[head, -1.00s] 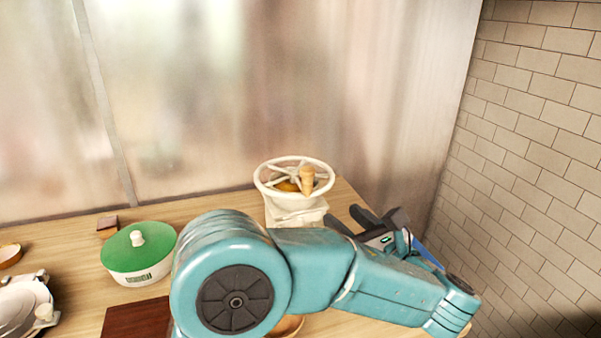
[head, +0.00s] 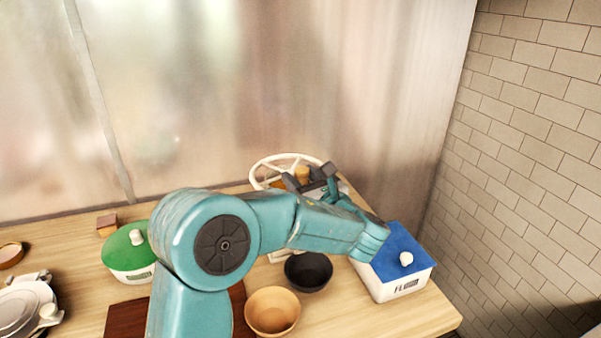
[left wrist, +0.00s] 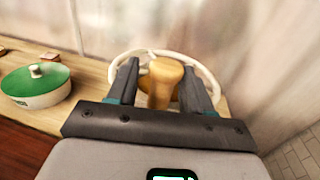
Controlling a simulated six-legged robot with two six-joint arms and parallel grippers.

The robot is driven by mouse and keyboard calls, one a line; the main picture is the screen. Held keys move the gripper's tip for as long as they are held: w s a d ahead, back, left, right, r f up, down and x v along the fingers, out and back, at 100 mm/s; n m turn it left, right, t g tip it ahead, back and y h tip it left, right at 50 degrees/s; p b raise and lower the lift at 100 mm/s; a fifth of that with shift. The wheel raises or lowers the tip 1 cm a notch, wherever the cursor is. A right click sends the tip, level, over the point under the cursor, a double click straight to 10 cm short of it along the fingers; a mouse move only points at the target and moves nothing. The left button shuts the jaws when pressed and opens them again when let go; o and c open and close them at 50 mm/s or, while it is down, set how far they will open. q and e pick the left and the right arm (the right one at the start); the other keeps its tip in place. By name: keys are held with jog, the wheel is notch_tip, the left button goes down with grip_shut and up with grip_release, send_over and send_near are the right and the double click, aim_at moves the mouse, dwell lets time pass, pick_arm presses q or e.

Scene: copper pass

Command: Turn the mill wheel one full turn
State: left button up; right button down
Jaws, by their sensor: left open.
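The mill's white wheel (head: 262,168) stands at the back of the counter, partly hidden behind my left arm. Its upright wooden handle (head: 302,174) is near the right side of the rim. My left gripper (head: 310,178) is open at the handle. In the left wrist view the handle (left wrist: 161,82) stands between the two fingers of the gripper (left wrist: 160,85), with gaps visible beside it. The wheel rim (left wrist: 205,75) curves behind the fingers. Most of the mill body is hidden. My right gripper is not in view.
A green-lidded container (head: 128,250) stands left, a blue-lidded box (head: 405,268) right. A dark bowl (head: 308,272) and a tan bowl (head: 272,311) sit in front of the mill. A metal panel (head: 250,80) rises behind, and a tiled wall (head: 530,150) closes the right side.

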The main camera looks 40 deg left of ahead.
pick_arm(q)
jog(key=shift+w+a+f, duration=0.1)
jog(key=shift+w, duration=0.4)
jog(key=shift+s+a, duration=0.15)
jog(key=shift+s, duration=0.2)
jog(key=c, duration=0.4)
grip_shut()
jog(key=shift+w, duration=0.15)
